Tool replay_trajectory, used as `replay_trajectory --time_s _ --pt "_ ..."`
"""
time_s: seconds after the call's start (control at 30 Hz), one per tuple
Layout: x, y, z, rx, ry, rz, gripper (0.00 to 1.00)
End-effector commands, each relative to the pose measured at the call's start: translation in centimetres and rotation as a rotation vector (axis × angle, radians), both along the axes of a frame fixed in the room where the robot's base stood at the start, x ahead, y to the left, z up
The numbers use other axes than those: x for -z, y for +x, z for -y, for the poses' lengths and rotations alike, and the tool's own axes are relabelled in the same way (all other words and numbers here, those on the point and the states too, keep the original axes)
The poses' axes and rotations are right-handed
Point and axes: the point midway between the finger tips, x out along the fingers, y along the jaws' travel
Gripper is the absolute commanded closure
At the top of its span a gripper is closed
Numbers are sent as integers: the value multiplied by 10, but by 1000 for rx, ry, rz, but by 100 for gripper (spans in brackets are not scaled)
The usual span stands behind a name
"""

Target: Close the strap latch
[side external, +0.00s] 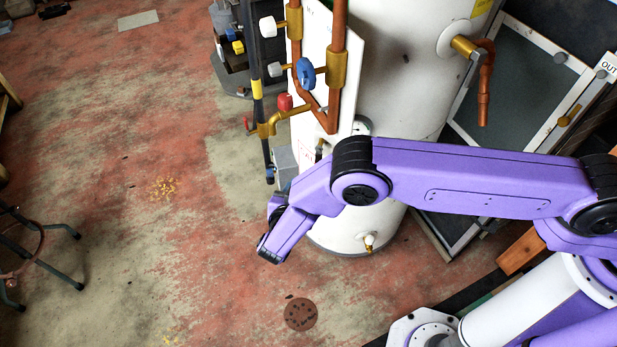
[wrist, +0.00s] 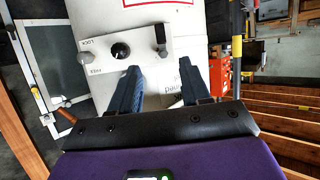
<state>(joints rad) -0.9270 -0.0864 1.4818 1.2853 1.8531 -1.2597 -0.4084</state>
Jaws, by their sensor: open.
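My gripper (wrist: 158,84) shows in the wrist view with its two dark blue fingers spread apart and nothing between them that they grip. In the side external view, my purple arm reaches in front of the white tank (side external: 395,75), and the fingers cannot be made out.
Copper pipes (side external: 338,40) with a blue valve wheel (side external: 305,72) and a red knob (side external: 285,102) stand beside the tank. A framed grey screen (side external: 520,90) leans at the right. A stool (side external: 30,250) stands at the left. Open floor (side external: 120,170) lies left of the tank.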

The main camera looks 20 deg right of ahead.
Motion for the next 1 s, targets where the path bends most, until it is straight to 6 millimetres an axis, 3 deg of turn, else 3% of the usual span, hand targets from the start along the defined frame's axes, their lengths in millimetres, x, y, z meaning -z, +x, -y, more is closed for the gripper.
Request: replay_trajectory --time_s 0.23,0.77,0.87,1.0 --pt "-8 -16 -14 0 0 -1 53" --pt "-9 -17 -14 1 -1 -1 53" --pt "-12 -13 -17 -15 13 -1 53" --pt "-30 10 -37 -123 102 -10 53"
